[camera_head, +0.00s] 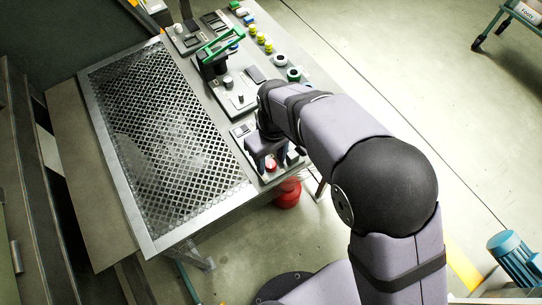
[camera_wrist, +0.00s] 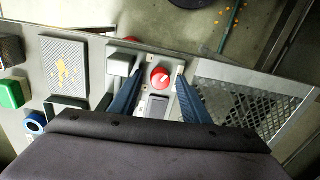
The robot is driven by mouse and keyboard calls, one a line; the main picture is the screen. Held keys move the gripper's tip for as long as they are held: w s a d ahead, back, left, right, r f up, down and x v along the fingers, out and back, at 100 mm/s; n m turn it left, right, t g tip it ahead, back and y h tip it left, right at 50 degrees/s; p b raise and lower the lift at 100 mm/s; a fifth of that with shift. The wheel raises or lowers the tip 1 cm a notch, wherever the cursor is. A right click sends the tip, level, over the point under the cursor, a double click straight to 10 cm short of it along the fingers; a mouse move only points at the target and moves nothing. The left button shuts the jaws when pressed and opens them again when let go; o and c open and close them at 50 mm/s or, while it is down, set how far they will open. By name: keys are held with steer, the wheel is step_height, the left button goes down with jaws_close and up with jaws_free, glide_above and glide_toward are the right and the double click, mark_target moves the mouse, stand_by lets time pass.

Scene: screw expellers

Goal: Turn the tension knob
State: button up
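A round red knob (camera_head: 271,166) sits on a grey control plate at the near end of the panel. It also shows in the wrist view (camera_wrist: 160,77), with a pale mark on its face. No readable label tells whether it is the tension knob. My gripper (camera_wrist: 158,71) is open, with one blue finger on each side of the red knob. In the wrist view, gaps show between the fingers and the knob; I cannot tell how high the tips are above the plate. My gripper in the head view (camera_head: 267,158) points down over this plate and partly hides it.
A grey block (camera_wrist: 121,64) and a grey rectangular part (camera_wrist: 156,106) flank the knob closely. A perforated metal sheet (camera_head: 165,120) lies left of the panel. A green-handled device (camera_head: 219,46) and several coloured buttons are farther along. A red object (camera_head: 288,192) is below the table edge.

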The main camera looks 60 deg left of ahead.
mark_target(273, 162)
steer(key=shift+w+r+b, duration=0.15)
steer(key=shift+r+b, duration=0.35)
steer(key=shift+r, duration=3.2)
steer(key=shift+w, duration=0.15)
steer(key=w+d+r+m+p, duration=0.35)
steer(key=w+d+m, duration=0.45)
steer(key=w+d, duration=1.15)
steer(key=s+d+m+p, duration=0.1)
steer(key=s+d+m, duration=0.1)
steer(key=d, duration=0.7)
steer(key=s+d+m+p, duration=0.1)
steer(key=s+d+m, duration=0.1)
steer(key=d+m, duration=0.3)
steer(key=s+d+m+p, duration=0.1)
steer(key=s+d+m, duration=0.1)
steer(key=d, duration=1.1)
steer(key=shift+s+r+m+t, duration=0.15)
steer(key=shift+r+m+t, duration=0.25)
steer(key=shift+m, duration=0.5)
